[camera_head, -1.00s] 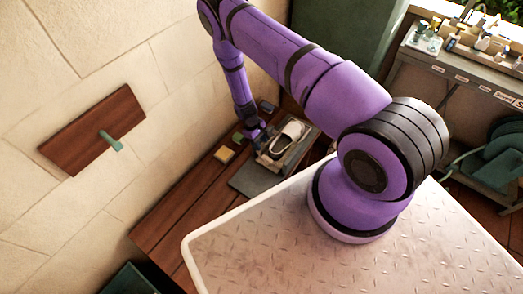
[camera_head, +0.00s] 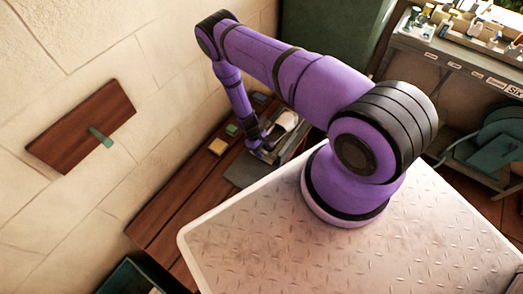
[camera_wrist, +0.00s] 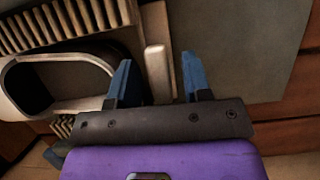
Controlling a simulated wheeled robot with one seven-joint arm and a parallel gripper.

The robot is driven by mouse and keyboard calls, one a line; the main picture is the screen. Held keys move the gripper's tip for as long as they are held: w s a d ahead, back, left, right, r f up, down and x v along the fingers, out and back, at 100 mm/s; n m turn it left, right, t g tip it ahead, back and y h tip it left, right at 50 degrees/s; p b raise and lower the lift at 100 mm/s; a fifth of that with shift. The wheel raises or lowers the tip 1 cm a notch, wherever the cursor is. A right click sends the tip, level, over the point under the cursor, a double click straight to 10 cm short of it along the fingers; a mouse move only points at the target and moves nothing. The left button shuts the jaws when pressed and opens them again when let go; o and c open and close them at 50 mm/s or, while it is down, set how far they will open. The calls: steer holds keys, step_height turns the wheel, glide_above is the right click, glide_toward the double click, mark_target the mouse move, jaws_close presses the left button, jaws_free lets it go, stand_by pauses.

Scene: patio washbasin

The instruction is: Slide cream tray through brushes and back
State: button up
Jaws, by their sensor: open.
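The cream tray (camera_wrist: 100,47) carries a white shoe (camera_wrist: 18,82) with a dark opening, at the left of the wrist view. The shoe (camera_head: 284,122) also shows in the head view, partly behind my arm. A cream upright bar (camera_wrist: 157,72), apparently the tray's handle, stands beside it. Dark ribbed rows (camera_wrist: 70,18), likely the brushes, lie along the tray's far side. My gripper (camera_wrist: 157,62) is open, with one blue finger on each side of the bar in the picture. Contact cannot be told. In the head view my gripper (camera_head: 259,146) is at the tray's near end.
A grey mat (camera_head: 243,174) lies in front of the tray on the wooden bench (camera_head: 170,212). A tan block (camera_head: 217,147) and a green block (camera_head: 231,130) sit left of my gripper. The stone wall is close on the left. The bench's near part is clear.

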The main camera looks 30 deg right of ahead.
steer(key=shift+f, duration=0.1)
steer(key=shift+c, duration=0.4)
jaws_close()
steer(key=s+a, duration=0.2)
steer(key=a, duration=0.3)
steer(key=s+a, duration=0.2)
steer(key=a, duration=0.3)
steer(key=s+a, duration=0.2)
steer(key=a, duration=0.3)
steer(key=shift+s+a, duration=0.1)
steer(key=shift+s, duration=0.1)
steer(key=shift+o, duration=0.4)
jaws_free()
steer(key=shift+a, duration=0.1)
